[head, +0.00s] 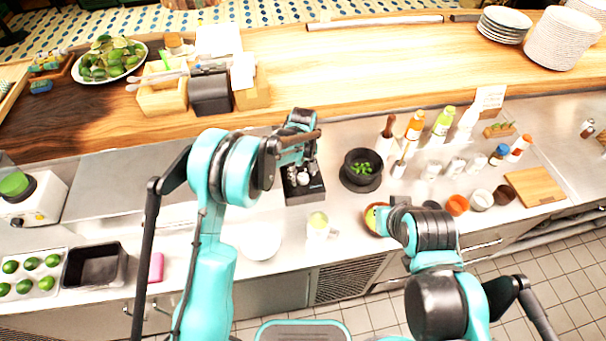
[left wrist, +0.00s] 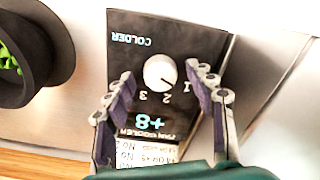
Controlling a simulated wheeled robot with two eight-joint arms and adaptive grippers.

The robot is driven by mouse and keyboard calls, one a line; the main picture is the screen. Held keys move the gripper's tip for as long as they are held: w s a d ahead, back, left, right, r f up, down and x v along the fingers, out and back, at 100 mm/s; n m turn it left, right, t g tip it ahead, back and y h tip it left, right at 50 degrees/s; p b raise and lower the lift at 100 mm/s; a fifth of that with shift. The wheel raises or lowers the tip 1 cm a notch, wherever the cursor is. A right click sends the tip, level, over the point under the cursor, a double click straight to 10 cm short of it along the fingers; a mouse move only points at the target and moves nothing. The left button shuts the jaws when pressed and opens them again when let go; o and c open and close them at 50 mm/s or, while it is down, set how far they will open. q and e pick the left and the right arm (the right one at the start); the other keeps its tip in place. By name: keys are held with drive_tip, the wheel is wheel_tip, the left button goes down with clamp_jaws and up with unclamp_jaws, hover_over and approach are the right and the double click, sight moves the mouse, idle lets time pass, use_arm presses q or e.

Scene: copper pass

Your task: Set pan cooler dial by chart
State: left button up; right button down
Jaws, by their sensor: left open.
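The black pan cooler panel (left wrist: 135,60) fills the middle of the left wrist view, upside down. It carries a white round dial (left wrist: 160,72), the numbers 1, 2 and 3, the word COLDER and a lit +8. The dial's pointer mark seems to face between 1 and 2, but it is small. A white printed card (left wrist: 140,160) is partly hidden at the bottom edge. My left gripper (left wrist: 166,98) is open, its fingers either side of the panel near the dial, not visibly touching it. In the head view the panel (head: 305,190) lies beneath it. My right gripper's fingers are hidden.
A dark bowl of green pieces (head: 362,168) stands right of the panel, with several bottles (head: 440,125) beyond. Wooden boxes (head: 165,98) stand on the raised counter behind.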

use_arm(q)
drive_tip(key=c, duration=1.2)
drive_tip(key=shift+o, duration=0.2)
